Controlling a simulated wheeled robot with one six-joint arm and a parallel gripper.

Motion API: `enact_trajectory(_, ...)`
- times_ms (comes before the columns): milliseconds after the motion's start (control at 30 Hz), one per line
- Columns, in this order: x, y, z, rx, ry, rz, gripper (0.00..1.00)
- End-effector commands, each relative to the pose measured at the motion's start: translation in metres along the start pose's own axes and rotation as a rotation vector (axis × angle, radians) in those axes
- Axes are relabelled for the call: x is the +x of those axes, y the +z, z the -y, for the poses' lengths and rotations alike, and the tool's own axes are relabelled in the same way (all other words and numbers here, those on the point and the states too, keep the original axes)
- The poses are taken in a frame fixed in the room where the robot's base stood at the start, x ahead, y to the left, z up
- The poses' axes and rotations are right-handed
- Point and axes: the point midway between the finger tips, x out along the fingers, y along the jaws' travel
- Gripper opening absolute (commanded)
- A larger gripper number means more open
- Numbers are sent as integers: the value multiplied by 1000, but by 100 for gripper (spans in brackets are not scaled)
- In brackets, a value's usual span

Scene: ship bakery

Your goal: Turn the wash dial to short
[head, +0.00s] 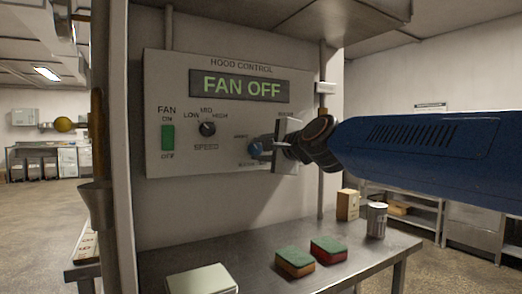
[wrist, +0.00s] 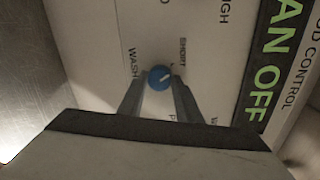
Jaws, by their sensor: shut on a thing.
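The wash dial (head: 255,148) is a small round blue knob at the lower right of the hood control panel (head: 190,88). In the wrist view the blue dial (wrist: 159,77) sits between my two fingertips, with a light pointer line on its face. The line appears to slant up and right in that picture, roughly toward the SHORT label (wrist: 183,52). The WASH label (wrist: 132,62) is on the other side of the dial. My gripper (wrist: 157,86) is shut on the dial; in the head view my gripper (head: 266,146) partly hides the labels to the dial's right.
The display (head: 241,86) reads FAN OFF. A black speed knob (head: 207,129) and green fan switch (head: 168,138) are left of the dial. Below, a steel counter (head: 335,245) holds two sponges (head: 328,249), a metal cup (head: 377,220) and a box (head: 347,204).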

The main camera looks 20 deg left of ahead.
Motion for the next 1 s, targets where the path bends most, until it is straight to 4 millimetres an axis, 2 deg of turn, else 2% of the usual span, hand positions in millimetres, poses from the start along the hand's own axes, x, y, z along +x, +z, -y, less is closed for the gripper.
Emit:
enact_trajectory(400,0,1,-2,-179,3,-17,9)
enact_trajectory(933,0,1,-2,-201,4,-19,9)
enact_trajectory(967,0,1,-2,-201,4,-19,33)
enact_trajectory(1000,0,1,-2,-201,4,-19,43)
